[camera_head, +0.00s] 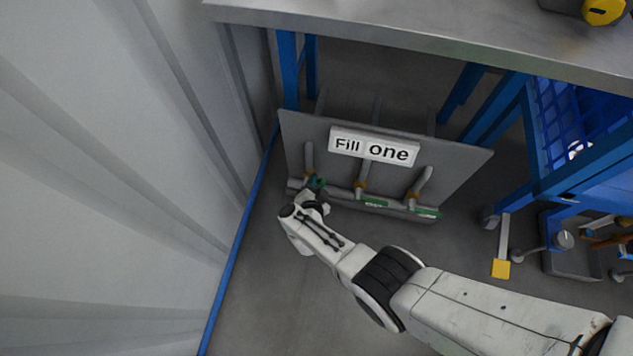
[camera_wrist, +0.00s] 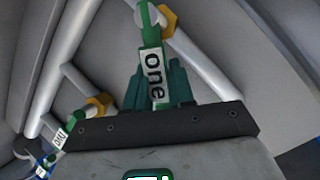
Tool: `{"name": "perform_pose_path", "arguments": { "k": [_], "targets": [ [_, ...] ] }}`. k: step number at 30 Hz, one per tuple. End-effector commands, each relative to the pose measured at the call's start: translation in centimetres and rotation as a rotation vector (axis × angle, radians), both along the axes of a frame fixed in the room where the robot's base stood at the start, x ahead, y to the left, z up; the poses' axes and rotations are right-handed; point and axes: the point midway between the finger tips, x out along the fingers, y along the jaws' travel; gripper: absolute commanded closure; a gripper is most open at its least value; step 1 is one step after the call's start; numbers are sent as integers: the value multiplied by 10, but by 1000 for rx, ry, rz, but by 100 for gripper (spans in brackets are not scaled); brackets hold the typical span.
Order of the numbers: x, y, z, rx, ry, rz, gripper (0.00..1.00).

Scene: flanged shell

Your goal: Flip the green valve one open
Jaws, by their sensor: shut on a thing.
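Green valve one (camera_head: 318,183) is the leftmost of three valves on the pipes of a grey panel. In the wrist view, its green handle (camera_wrist: 154,38) carries a white label reading "one" and points up towards a yellow nut. My gripper (camera_wrist: 157,88) has its dark teal fingers on both sides of the labelled handle and is shut on it. In the head view, my gripper (camera_head: 318,192) is at the left valve, partly hidden by my wrist. The label is not readable there.
The middle valve (camera_head: 374,202) and right valve (camera_head: 427,212) have green handles lying along the lower pipe. A sign reading "Fill one" (camera_head: 374,146) is on the panel (camera_head: 460,165). A grey table (camera_head: 420,35) overhangs behind. A corrugated wall (camera_head: 110,180) stands close on the left.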

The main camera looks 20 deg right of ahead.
Motion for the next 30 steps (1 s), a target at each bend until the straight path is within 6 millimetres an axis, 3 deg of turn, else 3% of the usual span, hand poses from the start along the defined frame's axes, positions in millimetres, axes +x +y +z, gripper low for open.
{"name": "perform_pose_path", "arguments": {
  "k": [7,20,30],
  "targets": [
    [-1,0,-1,1,1,1,56],
    [-2,-3,-3,36,-26,-1,56],
    [-11,-15,-26,313,-228,-3,56]
  ]
}}
